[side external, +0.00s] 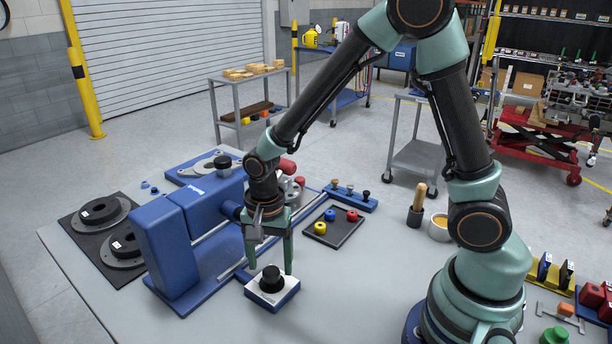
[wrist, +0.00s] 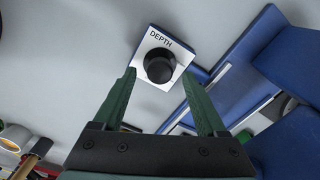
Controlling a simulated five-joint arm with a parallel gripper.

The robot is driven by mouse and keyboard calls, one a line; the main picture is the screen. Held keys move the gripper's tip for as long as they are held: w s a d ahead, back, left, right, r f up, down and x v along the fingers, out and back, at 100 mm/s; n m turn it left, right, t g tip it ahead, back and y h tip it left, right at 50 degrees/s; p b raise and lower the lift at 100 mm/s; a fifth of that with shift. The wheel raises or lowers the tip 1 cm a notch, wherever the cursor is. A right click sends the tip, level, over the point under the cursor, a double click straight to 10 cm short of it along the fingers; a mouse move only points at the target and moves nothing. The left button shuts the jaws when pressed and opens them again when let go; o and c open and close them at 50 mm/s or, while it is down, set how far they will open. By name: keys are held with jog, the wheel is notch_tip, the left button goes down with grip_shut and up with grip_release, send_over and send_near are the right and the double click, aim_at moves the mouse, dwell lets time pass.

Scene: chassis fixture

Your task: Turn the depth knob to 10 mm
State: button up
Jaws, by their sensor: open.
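The depth knob (side external: 271,279) is a black round knob on a small white-topped block with a blue base (side external: 285,297), on the grey table beside the blue fixture. In the wrist view the black knob (wrist: 159,66) stands on the white plate (wrist: 148,44) marked DEPTH. No scale or pointer can be read. My gripper (side external: 271,268) points down above and around the knob's area in the side view. In the wrist view my gripper (wrist: 163,75) is open, its green fingers apart with the knob beyond and between their tips. I cannot tell whether they touch it.
The blue chassis fixture (side external: 162,247) with rails stands just left of the knob block. A dark tray (side external: 334,228) with red and yellow pieces lies behind and right. Black round parts (side external: 101,212) sit at far left. The grey table front right of the block is clear.

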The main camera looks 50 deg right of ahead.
aim_at(271, 271)
notch_tip(271, 271, up, 10)
dwell(0.4)
jog(key=shift+r, duration=0.15)
jog(key=s+d+r+n+t, duration=0.5)
jog(key=d+r+n, duration=0.3)
jog(key=n, duration=0.4)
jog(key=shift+s+r+n+t, duration=0.3)
jog(key=shift+s+r+n, duration=0.05)
jog(key=shift+s+n, duration=0.1)
